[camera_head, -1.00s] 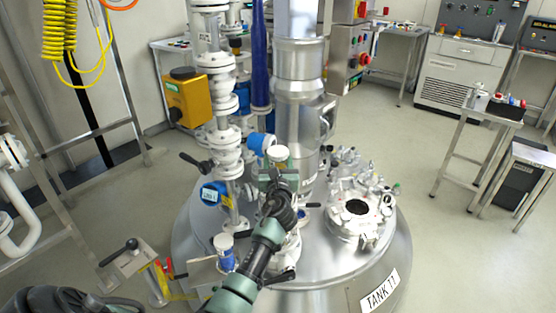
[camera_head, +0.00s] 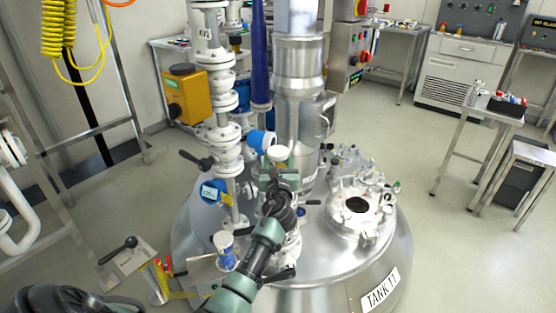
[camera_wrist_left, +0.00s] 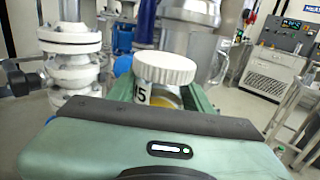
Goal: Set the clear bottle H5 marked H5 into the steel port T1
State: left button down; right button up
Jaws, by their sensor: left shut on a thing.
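The clear bottle H5 (camera_wrist_left: 160,90) has a wide white ribbed cap, which also shows in the head view (camera_head: 278,153). Its label is partly hidden by the gripper; the end of it shows, ending in 5. My left gripper (camera_head: 279,180) is shut on the bottle and holds it upright above the tank top, in front of the steel column. The steel port T1 (camera_head: 357,206) is a flanged ring with a dark open hole, to the right of the gripper. The bottle is apart from the port.
Small bottles and fittings (camera_head: 352,164) crowd behind the port. White flanged pipework (camera_head: 222,120) with a yellow box (camera_head: 186,95) stands left of the bottle. A blue bottle with a white cap (camera_head: 225,256) stands at the tank's left front.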

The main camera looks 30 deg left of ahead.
pick_arm(q)
jog(key=c, duration=0.6)
grip_release()
jog(key=shift+r, duration=0.15)
jog(key=shift+o, duration=0.2)
jog(key=shift+s+d, duration=0.3)
jog(key=shift+s, duration=0.1)
jog(key=v, duration=0.7)
jog(key=shift+p, duration=0.3)
